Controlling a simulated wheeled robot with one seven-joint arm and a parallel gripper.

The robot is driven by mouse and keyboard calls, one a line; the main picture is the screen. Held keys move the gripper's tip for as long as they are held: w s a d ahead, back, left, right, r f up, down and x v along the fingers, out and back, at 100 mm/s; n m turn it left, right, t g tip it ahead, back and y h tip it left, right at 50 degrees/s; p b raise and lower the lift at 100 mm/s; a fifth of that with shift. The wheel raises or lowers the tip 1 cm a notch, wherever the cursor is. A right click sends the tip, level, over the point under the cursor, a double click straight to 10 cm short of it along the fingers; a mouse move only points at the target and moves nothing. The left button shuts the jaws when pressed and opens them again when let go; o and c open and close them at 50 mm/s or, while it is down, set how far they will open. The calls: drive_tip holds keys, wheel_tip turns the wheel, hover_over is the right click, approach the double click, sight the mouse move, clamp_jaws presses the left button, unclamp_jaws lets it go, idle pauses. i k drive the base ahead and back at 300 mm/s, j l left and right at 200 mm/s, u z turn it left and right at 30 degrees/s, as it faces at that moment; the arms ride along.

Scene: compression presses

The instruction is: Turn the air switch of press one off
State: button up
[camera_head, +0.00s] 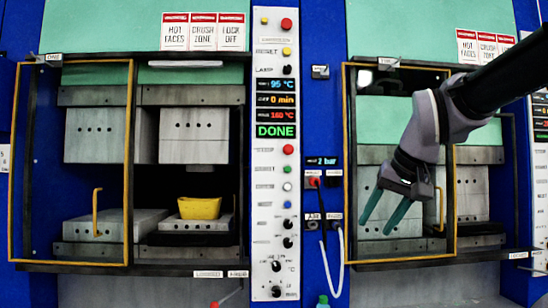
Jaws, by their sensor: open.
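Press one (100,95) stands at the left, with a small tag reading ONE at its upper left corner. Its frame-like yellow-edged guard (130,165) stands in front of the left part of its opening. Right of it is a white control panel (263,150) with displays reading 95 °C, 0 min, 160 °C and DONE. A blue column beside it carries a 2 bar display (321,161), a red knob (315,182) and small labelled fittings (312,222). Which part is the air switch is too small to tell. My gripper (376,228) is open and empty, right of this column, before the second press.
A yellow block-like piece (199,208) sits on press one's lower platen. A second press (375,150) with a yellow-edged guard stands behind my arm. A white hose (332,265) hangs from the blue column. Free space lies between my gripper and the column.

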sight(288, 224)
drive_tip(key=i+j, duration=0.1)
drive_tip(key=j, duration=1.6)
drive_tip(key=i+z, duration=0.05)
